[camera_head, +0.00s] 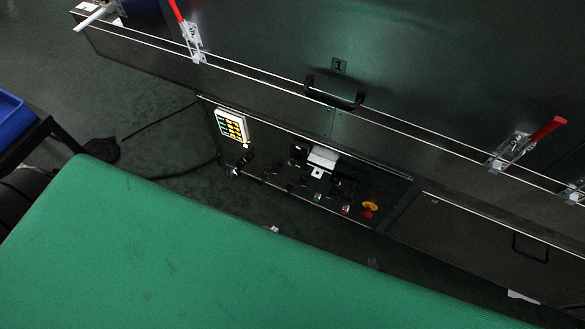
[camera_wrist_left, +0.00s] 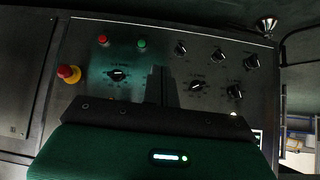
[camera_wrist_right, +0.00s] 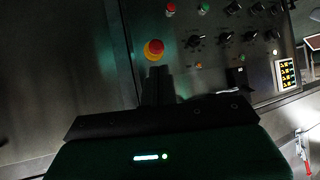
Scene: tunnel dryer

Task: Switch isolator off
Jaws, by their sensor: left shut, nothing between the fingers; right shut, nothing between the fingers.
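A dark control panel (camera_head: 290,172) is on the machine front, beyond the green belt. I cannot tell which control is the isolator. In the left wrist view several black rotary knobs are on the panel, among them a left one (camera_wrist_left: 118,75) and a middle one (camera_wrist_left: 196,86). A dark flared fitting (camera_wrist_left: 265,25) sticks out at the panel's corner. My left gripper (camera_wrist_left: 161,74) is shut and empty in front of the panel, between these two knobs in the picture. My right gripper (camera_wrist_right: 158,74) is shut and empty, just below the red emergency stop (camera_wrist_right: 155,48) in the picture.
The green conveyor belt (camera_head: 150,250) fills the foreground. A black handle (camera_head: 335,95) and red-handled clamps (camera_head: 540,132) are on the machine above. A blue crate (camera_head: 10,112) stands at far left.

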